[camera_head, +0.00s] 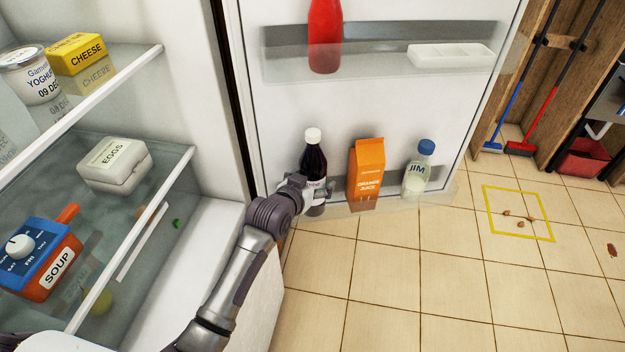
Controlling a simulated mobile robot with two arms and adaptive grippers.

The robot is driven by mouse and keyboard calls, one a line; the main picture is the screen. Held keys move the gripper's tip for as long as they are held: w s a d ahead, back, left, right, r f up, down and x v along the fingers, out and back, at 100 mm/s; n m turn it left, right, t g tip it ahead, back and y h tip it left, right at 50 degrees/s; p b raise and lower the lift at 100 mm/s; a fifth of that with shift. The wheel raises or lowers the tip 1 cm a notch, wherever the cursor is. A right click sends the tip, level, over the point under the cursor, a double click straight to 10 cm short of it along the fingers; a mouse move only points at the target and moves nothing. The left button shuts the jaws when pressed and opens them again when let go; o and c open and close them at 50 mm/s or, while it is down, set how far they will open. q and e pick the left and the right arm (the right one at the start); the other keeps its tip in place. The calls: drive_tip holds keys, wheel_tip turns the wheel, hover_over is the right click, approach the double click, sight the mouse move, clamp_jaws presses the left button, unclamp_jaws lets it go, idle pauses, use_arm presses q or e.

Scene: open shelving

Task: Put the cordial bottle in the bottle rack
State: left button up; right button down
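A dark bottle with a white cap and a pale label (314,160) stands upright at the left end of the lower door rack (390,203). It looks like the cordial bottle, but I cannot read its label. My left gripper (313,190) is at its lower half, with a finger part showing on each side. I cannot tell whether the fingers press on it, or whether its base rests in the rack. A red bottle (325,38) stands in the upper door rack (375,65). My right gripper is not in view.
In the lower rack, an orange juice carton (366,172) and a blue-capped JIM bottle (418,170) stand right of the dark bottle. Fridge shelves at left hold eggs (114,165), soup (45,262), yoghurt (30,75) and cheese (76,53). The tiled floor (450,290) is mostly clear.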

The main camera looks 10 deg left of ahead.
use_arm(q)
drive_tip(key=shift+r, duration=0.1)
drive_tip(key=shift+s+a+r+p, duration=0.1)
drive_tip(key=shift+s+r+p, duration=0.1)
drive_tip(key=shift+p, duration=0.15)
drive_tip(key=p+v, duration=1)
drive_tip(key=v, duration=0.1)
drive_tip(key=shift+s, duration=0.25)
drive_tip(key=shift+f, duration=0.1)
